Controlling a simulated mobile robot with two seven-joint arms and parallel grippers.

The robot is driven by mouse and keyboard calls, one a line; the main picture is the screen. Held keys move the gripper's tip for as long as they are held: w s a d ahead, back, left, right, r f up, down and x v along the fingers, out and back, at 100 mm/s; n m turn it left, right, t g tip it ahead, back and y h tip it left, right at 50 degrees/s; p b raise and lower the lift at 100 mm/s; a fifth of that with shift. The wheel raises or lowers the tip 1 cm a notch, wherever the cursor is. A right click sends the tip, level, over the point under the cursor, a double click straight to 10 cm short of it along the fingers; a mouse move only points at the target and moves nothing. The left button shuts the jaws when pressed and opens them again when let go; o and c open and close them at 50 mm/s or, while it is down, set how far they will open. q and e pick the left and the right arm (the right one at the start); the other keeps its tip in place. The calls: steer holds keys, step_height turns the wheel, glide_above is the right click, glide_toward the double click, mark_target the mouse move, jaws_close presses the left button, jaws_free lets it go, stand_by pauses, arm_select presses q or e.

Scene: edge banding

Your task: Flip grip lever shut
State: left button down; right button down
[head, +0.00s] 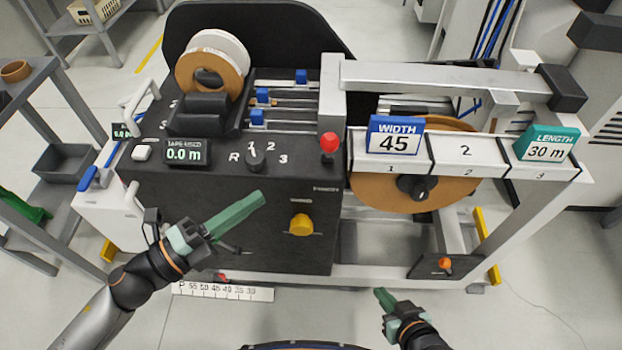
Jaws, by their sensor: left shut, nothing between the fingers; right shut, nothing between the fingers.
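A black edge banding machine (150,185) stands in front of me. A yellow knob (301,224) is on the front face, and a small orange knob (445,264) is on a dark plate low at the right. No label readable here marks any of these as the grip lever. My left gripper (260,198) is shut and empty before the front face, left of the yellow knob. My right gripper (380,292) is shut and empty low in front of the machine.
A WIDTH 45 card (395,138) and a LENGTH 30 m card (546,145) stand on the ledge. Tape rolls (213,65) sit at the top left, near blue sliders (263,96). A ruler strip (222,291) lies below. A grey shelf (30,90) stands left.

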mark_target(329, 150)
arm_select(q)
steer(key=m+g, duration=0.1)
steer(key=s+d+m+g+h, duration=0.1)
steer(key=m, duration=0.1)
steer(key=shift+s, duration=0.3)
arm_select(e)
steer(key=shift+w+a+f, duration=0.1)
steer(key=shift+a, duration=0.05)
arm_select(q)
steer(key=shift+w+d, duration=0.1)
steer(key=shift+d, duration=0.05)
